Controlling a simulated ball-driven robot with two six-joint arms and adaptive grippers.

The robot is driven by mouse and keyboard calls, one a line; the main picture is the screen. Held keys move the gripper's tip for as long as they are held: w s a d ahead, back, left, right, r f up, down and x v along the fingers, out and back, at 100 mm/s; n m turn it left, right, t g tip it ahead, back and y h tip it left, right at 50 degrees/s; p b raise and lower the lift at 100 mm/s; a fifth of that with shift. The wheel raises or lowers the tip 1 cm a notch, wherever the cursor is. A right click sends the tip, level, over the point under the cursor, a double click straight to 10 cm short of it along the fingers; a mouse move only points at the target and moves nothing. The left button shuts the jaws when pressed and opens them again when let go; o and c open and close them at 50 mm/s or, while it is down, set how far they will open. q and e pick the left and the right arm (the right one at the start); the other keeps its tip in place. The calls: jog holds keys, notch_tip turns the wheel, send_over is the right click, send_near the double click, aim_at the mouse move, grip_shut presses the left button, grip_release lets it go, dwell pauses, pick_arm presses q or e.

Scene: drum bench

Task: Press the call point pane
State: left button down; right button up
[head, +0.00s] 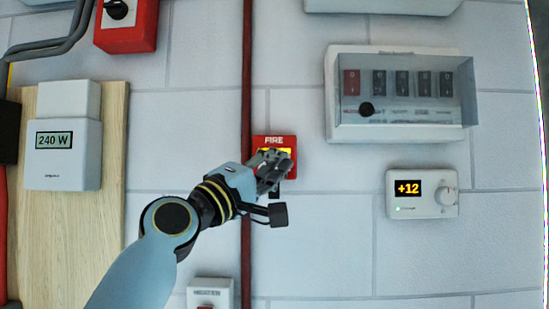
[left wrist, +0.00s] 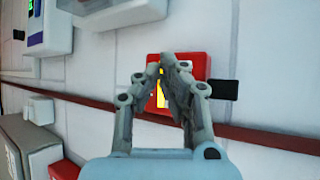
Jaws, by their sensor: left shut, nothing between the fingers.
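The call point (head: 288,142) is a red box marked FIRE on the white block wall, just right of a dark red vertical pipe. Its pane (head: 264,151) shows as a yellow strip, mostly hidden behind my left gripper. My left gripper (head: 280,168) is shut and empty, its fingertips in front of the call point. In the left wrist view the red call point (left wrist: 196,62) lies behind the shut fingers (left wrist: 168,62), with a bit of the yellow pane (left wrist: 161,97) showing between them. I cannot tell whether the fingertips touch the pane. My right gripper is not in view.
A switch panel with a clear cover (head: 400,132) is at the right, above a thermostat reading +12 (head: 421,207). A meter reading 240 W (head: 63,165) is on a wooden board at the left. A red switch box (head: 140,37) is at upper left.

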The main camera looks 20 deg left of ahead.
pick_arm(q)
jog(key=s, duration=0.2)
jog(key=s+d+p, duration=0.1)
jog(key=s, duration=0.2)
jog(key=shift+s+d, duration=0.35)
dwell(0.4)
